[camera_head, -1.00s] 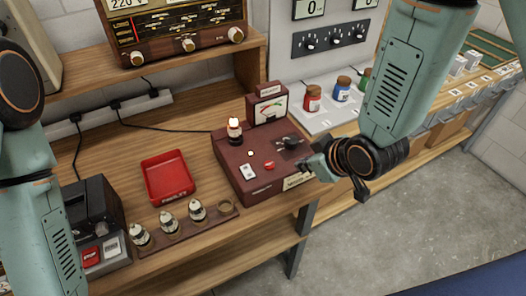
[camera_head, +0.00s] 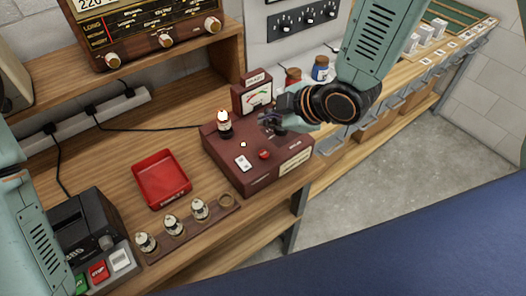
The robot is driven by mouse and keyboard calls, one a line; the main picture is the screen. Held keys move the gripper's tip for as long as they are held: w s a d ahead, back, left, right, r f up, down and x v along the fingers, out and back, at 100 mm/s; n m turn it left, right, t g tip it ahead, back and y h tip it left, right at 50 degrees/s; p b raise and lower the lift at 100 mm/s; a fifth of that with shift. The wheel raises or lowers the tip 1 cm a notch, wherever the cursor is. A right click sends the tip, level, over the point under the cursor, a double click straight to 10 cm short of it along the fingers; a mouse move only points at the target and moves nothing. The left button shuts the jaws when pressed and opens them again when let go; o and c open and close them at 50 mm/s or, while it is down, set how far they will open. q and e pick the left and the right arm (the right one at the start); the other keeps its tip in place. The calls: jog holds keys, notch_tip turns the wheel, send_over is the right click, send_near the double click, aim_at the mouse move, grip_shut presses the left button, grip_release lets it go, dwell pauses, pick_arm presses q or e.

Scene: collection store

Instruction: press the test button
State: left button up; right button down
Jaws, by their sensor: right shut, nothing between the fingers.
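The maroon tester (camera_head: 250,178) stands on the wooden bench in the middle of the view. A red round button (camera_head: 264,154) and a white rocker switch (camera_head: 242,163) show on its top, with a small pale lamp (camera_head: 243,144) behind them. A tube (camera_head: 224,125) stands upright at its back left. A meter box (camera_head: 256,94) rises at its back. My right gripper (camera_head: 268,122) is shut and empty over the back right of the tester. It hides most of the dark knob, and I cannot tell whether it touches it. My left gripper is out of view.
A red tray (camera_head: 162,202) lies left of the tester. Several tubes stand in a wooden holder (camera_head: 230,213) in front. A black device (camera_head: 85,228) with coloured buttons is at the left. Jars (camera_head: 320,68) stand behind my right arm.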

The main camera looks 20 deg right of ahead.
jog(key=b, duration=0.5)
send_over(267, 155)
jog(key=f, duration=0.5)
jog(key=shift+s+d, duration=0.2)
jog(key=f+b, duration=0.1)
jog(key=f, duration=0.1)
jog(key=a+f+b, duration=0.1)
jog(key=shift+w+f+b, duration=0.3)
jog(key=shift+f, duration=0.2)
jog(key=shift+s+d, duration=0.2)
jog(key=shift+d, duration=0.15)
jog(key=shift+w+a, duration=0.15)
jog(key=shift+a, duration=0.2)
jog(key=shift+d+r, duration=0.1)
jog(key=shift+d, duration=0.2)
